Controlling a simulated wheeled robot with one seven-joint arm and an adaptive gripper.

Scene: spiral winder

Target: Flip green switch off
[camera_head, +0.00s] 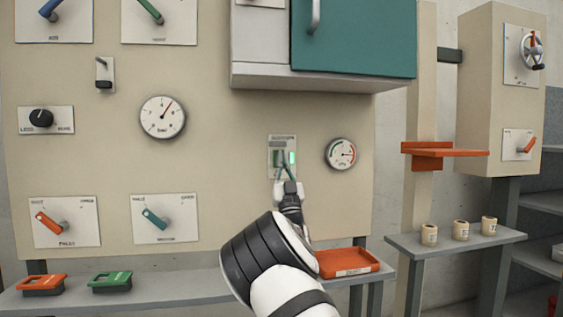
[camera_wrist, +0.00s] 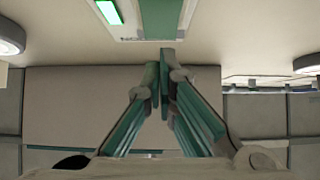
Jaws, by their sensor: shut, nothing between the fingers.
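The switch plate (camera_head: 272,143) is a small pale panel on the beige wall, with a lit green lamp (camera_head: 292,157) at its right. A dark green switch (camera_head: 277,158) sits left of the lamp, partly covered by my gripper. In the wrist view the lit lamp (camera_wrist: 109,12) is at the top, beside a green strip (camera_wrist: 160,18) that looks like the switch. My gripper (camera_head: 286,168) is shut and empty, in front of the lower part of the plate. Its fingertips (camera_wrist: 165,62) meet just below the plate's edge in the wrist view. I cannot tell whether they touch the switch.
A teal-doored cabinet (camera_head: 350,38) juts out above the plate. A round gauge (camera_head: 341,154) is to the right. An orange tray (camera_head: 348,263) lies on the shelf below. Other knobs and levers, including a teal lever (camera_head: 155,219), are on the panel at left.

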